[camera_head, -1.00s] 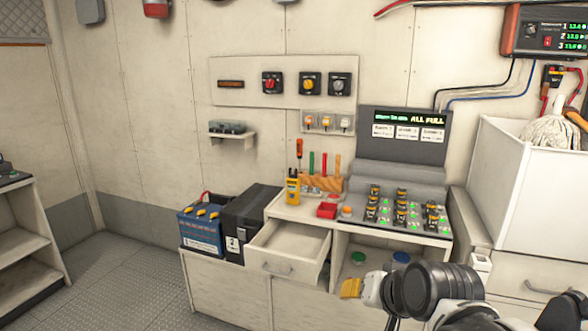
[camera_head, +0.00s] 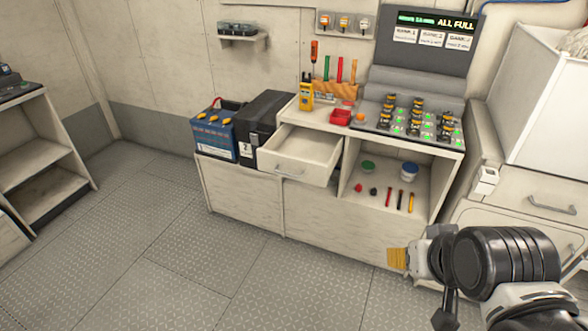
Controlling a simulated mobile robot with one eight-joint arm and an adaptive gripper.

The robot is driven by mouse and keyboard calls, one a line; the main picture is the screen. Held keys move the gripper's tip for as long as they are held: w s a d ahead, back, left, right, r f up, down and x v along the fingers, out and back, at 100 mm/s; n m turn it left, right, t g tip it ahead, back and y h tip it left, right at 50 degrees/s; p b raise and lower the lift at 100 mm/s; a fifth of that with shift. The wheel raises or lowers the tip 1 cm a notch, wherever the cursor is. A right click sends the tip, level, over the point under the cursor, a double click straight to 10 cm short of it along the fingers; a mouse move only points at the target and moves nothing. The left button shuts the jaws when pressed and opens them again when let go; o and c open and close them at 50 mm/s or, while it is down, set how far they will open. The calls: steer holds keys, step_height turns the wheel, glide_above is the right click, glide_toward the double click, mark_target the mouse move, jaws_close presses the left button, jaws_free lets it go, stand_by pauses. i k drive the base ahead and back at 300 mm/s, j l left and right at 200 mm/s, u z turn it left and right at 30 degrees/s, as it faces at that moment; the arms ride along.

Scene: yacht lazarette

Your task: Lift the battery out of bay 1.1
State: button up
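The charging dock (camera_head: 372,128) sits on the right of the bench top. Several yellow-and-black batteries (camera_head: 417,103) stand in its bays, with small green lights among them. Bay labels are too small to read, so I cannot tell which bay is 1.1. The display panel (camera_head: 432,38) behind reads "ALL FULL" above three bank cards.
An open drawer (camera_head: 298,150) juts out left of the dock. A yellow meter (camera_head: 306,97) and red tray (camera_head: 341,117) stand on the bench. A blue battery (camera_head: 213,136) and black box (camera_head: 257,128) are farther left. The floor (camera_head: 190,250) is clear.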

mark_target(385, 114)
steer(key=i+l+z, duration=0.1)
steer(key=i+z, duration=0.2)
steer(key=i, duration=0.35)
steer(key=i+z, duration=0.3)
steer(key=i, duration=0.3)
